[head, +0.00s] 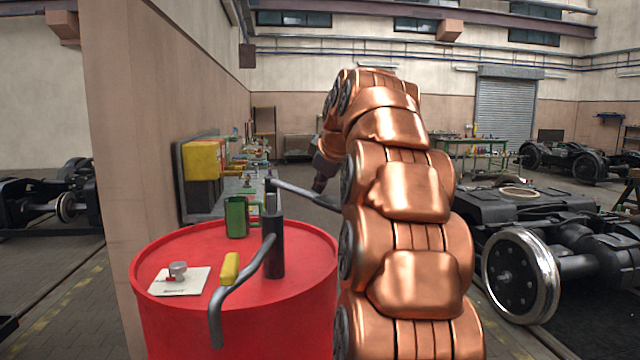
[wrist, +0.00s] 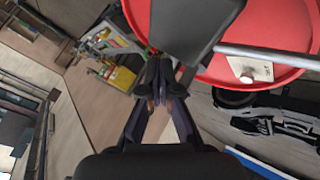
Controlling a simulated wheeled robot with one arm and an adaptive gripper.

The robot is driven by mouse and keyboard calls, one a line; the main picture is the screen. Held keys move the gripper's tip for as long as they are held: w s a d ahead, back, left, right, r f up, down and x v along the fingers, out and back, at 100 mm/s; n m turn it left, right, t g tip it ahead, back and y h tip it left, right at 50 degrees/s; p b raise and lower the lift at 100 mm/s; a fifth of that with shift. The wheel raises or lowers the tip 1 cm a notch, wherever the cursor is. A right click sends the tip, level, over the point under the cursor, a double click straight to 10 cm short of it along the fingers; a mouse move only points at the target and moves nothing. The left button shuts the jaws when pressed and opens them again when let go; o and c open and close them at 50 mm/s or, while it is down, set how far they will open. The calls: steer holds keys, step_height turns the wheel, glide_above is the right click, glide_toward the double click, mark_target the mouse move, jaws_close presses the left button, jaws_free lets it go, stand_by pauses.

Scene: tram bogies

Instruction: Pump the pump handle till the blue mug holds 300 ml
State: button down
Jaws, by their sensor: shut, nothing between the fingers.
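The pump stands on a red drum (head: 310,262) in the head view, with a dark upright body (head: 273,245). Its spout (head: 245,280) bends down over the drum's front edge. The pump handle (head: 290,190) is a grey bar running right from the pump top, its far end partly behind my arm. My gripper (head: 320,182) is beside that end; contact cannot be told. In the wrist view my gripper (wrist: 158,68) has its fingers together and empty, near a large dark shape at the drum. No blue mug is visible in either view.
A green mug (head: 237,217), a yellow block (head: 229,268) and a white card (head: 165,288) with a small grey item are on the drum. A wall and a yellow box (head: 203,160) lie behind. A wheeled bogie (head: 520,275) stands right.

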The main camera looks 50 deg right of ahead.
steer(key=shift+r+p, duration=0.85)
steer(key=shift+r, duration=0.75)
step_height(320, 180, up, 5)
steer(key=p, duration=0.3)
stand_by(0.5)
